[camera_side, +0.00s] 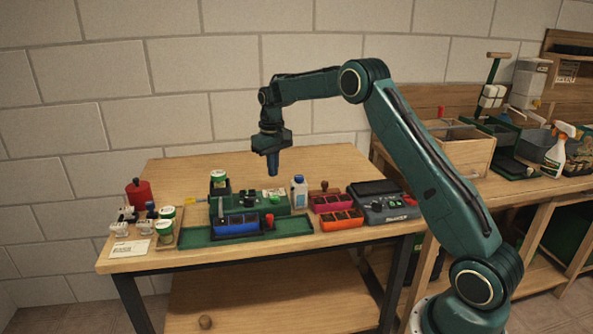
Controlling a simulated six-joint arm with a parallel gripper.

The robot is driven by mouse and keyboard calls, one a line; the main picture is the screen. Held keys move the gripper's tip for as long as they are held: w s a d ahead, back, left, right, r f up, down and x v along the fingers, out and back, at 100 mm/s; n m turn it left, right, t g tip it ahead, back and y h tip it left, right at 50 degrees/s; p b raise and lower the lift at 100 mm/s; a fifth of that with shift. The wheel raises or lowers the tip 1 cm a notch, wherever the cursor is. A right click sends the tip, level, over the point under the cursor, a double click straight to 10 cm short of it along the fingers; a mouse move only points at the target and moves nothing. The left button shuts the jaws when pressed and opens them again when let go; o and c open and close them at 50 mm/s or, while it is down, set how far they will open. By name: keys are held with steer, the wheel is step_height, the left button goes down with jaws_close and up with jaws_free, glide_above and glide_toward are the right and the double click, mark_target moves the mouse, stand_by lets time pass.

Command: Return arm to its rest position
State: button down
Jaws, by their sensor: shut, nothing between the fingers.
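My gripper (272,171) hangs from the dark green arm, pointing down above the middle of the wooden table. Its fingers are together with nothing held.
Left on the table are a red container (138,191), green-lidded jars (165,230) and a white card (130,248). A white bottle (299,191), pink tray (331,203), orange tray (341,219) and grey device (384,203) stand right. The table's back is clear.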

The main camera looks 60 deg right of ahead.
steer(key=s+a+r+n+t, duration=0.1)
steer(key=s+a+r+t, duration=0.2)
steer(key=s+a+r, duration=1.1)
steer(key=s+a+n+t, duration=0.1)
steer(key=s+a, duration=0.1)
steer(key=s, duration=0.9)
steer(key=s+a+n+t, duration=0.1)
steer(key=s+a, duration=0.2)
steer(key=s, duration=0.9)
steer(key=shift+s+f+t, duration=0.15)
steer(key=shift+f+t, duration=0.15)
steer(key=shift+f, duration=0.15)
